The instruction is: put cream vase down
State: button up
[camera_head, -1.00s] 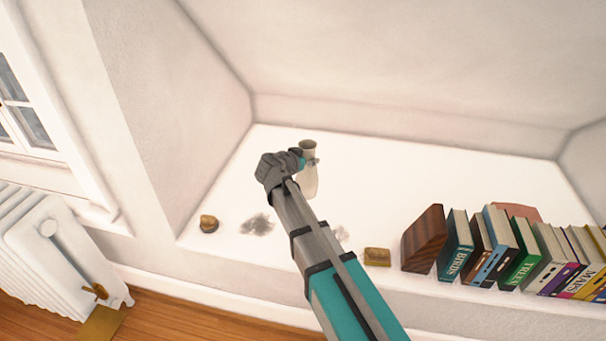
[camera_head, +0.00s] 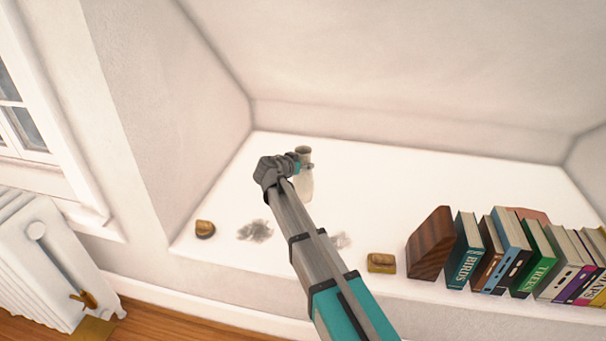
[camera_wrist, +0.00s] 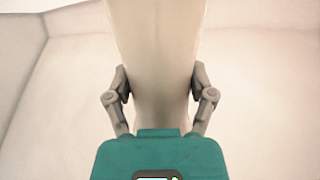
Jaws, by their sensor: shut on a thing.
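The cream vase (camera_head: 306,184) is upright over the white alcove shelf (camera_head: 420,180), left of the middle. My gripper (camera_head: 301,162) is shut on it near its neck, and my arm hides part of its left side. In the wrist view the vase (camera_wrist: 157,45) fills the centre, with a finger of my gripper (camera_wrist: 160,98) on each side of it. I cannot tell whether the vase's base touches the shelf.
A small brown-gold object (camera_head: 205,229) lies at left and another (camera_head: 381,263) at the front edge. A wooden block (camera_head: 430,243) and several books (camera_head: 465,250) stand at right. The back right of the shelf is clear.

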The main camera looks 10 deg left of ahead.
jog(key=shift+w+a+f+b, duration=0.1)
jog(key=shift+w+f+b, duration=0.1)
jog(key=shift+f+b, duration=0.85)
jog(key=shift+w+f+b, duration=0.2)
jog(key=shift+f+b, duration=0.8)
jog(key=shift+f, duration=0.1)
jog(key=o, duration=1.3)
jog(key=shift+c, duration=0.2)
jog(key=shift+r, duration=0.2)
jog(key=shift+s+a+r, duration=0.1)
jog(key=shift+s, duration=0.05)
jog(key=p+v, duration=0.4)
jog(key=v, duration=0.7)
jog(key=shift+s+p, duration=0.3)
jog(key=shift+p, duration=0.05)
